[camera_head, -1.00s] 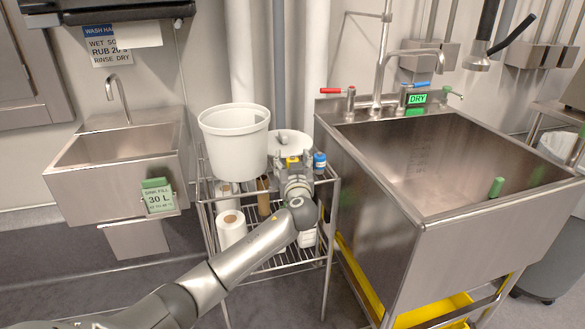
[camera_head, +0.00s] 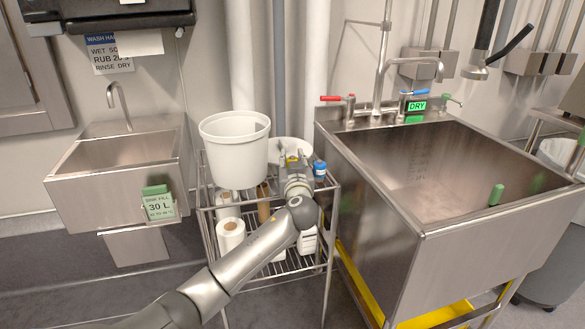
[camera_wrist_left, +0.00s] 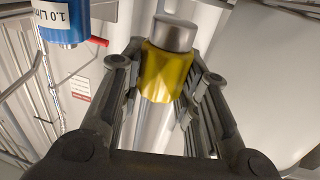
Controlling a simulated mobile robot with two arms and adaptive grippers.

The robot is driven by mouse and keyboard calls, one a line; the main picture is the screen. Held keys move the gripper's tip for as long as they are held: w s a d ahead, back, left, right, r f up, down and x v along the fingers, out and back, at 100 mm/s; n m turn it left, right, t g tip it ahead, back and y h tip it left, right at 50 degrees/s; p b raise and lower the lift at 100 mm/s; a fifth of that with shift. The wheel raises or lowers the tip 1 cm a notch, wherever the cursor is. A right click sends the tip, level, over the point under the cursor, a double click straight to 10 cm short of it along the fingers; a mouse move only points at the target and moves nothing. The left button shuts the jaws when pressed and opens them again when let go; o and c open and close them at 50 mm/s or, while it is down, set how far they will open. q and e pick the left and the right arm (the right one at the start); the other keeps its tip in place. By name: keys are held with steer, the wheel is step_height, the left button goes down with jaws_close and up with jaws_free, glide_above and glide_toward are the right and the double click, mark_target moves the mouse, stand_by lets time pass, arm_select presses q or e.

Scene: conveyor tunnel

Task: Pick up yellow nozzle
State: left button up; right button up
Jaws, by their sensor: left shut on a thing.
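The yellow nozzle (camera_wrist_left: 166,72) has a grey metal end and sits between the fingers of my left gripper (camera_wrist_left: 165,85) in the left wrist view. The fingers are closed on its sides. In the head view the left gripper (camera_head: 294,165) is over the top of the wire cart, and a bit of the yellow nozzle (camera_head: 292,160) shows between its fingers. The arm hides much of what lies below. My right gripper is not in view.
A white bucket (camera_head: 234,150) stands left of the gripper on the wire cart (camera_head: 208,207). A blue bottle (camera_head: 320,169) stands close on the right; it also shows in the wrist view (camera_wrist_left: 62,22). A large steel sink (camera_head: 480,235) is to the right, a small sink (camera_head: 75,190) to the left.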

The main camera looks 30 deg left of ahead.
arm_select(q)
steer(key=s+r+p, duration=0.2)
steer(key=s+r, duration=0.8)
steer(key=s, duration=0.4)
steer(key=shift+d+r+p, duration=0.25)
steer(key=shift+d+p, duration=0.05)
steer(key=shift+p, duration=0.1)
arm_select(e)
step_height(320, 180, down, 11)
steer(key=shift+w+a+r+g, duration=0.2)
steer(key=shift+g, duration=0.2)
